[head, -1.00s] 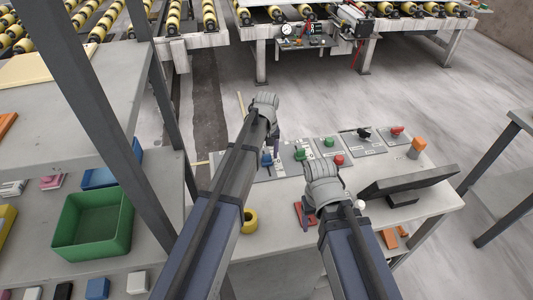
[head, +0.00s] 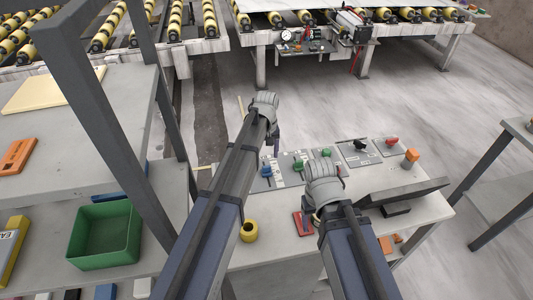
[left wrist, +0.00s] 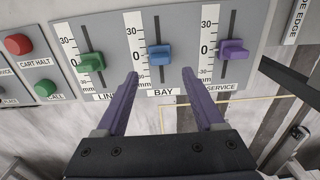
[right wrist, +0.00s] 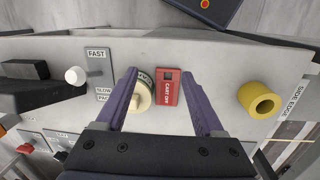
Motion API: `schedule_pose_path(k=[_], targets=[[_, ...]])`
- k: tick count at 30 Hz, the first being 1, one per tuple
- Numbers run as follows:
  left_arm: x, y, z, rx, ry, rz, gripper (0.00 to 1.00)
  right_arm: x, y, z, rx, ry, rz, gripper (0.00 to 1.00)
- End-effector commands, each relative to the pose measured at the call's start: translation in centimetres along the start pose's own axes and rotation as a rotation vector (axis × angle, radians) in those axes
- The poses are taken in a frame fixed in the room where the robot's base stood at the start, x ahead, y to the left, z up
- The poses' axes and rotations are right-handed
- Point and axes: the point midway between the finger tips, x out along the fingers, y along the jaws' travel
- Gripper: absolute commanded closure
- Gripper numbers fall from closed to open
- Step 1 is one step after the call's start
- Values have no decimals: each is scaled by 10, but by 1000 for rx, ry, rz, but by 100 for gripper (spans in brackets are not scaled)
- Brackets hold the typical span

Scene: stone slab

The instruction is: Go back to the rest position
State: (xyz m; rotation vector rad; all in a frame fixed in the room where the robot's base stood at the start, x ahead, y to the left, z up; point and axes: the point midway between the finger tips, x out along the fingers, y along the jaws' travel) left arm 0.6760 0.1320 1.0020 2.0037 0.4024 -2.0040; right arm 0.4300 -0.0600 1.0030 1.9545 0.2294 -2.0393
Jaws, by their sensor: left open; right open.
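My left gripper (left wrist: 160,73) is open and empty over the slider panel. In the left wrist view its purple fingertips lie either side of and just below the blue slider knob (left wrist: 160,55), with no visible grip on it. My right gripper (right wrist: 160,73) is open and empty over the console. In the right wrist view a cream round knob (right wrist: 141,98) and a red tag (right wrist: 167,88) show between its fingers. In the head view both of my arms reach forward over the console, and the right fingers are mostly hidden behind the wrist.
A dark monitor (head: 405,192) stands on the right of the console (head: 425,210). A yellow ring (head: 249,231) lies near its left end. A shelf with a green bin (head: 103,236) and a grey post (head: 130,135) stands close on the left. Open floor (head: 420,95) lies beyond.

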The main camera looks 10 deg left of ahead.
Motion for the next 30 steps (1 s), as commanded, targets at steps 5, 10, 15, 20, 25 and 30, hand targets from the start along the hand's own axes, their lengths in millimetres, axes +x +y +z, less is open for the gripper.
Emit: schedule_pose_path(k=[5, 10, 15, 20, 25, 30], targets=[[-14, 0, 0, 0, 0, 0, 30, -14, 1, 1, -1, 0, 0, 30], [-12, 0, 0, 0, 0, 0, 30, -12, 1, 1, -1, 0, 0, 30], [-12, 0, 0, 0, 0, 0, 30, -12, 1, 1, -1, 0, 0, 30], [-12, 0, 4, 7, 0, -1, 30, -12, 1, 1, -1, 0, 0, 30], [-8, 1, 65, 146, -3, -21, 30, -8, 1, 0, 0, 0, 0, 30], [-3, -7, 158, 397, -9, -60, 30, -3, 0, 0, 0, 0, 0, 30]])
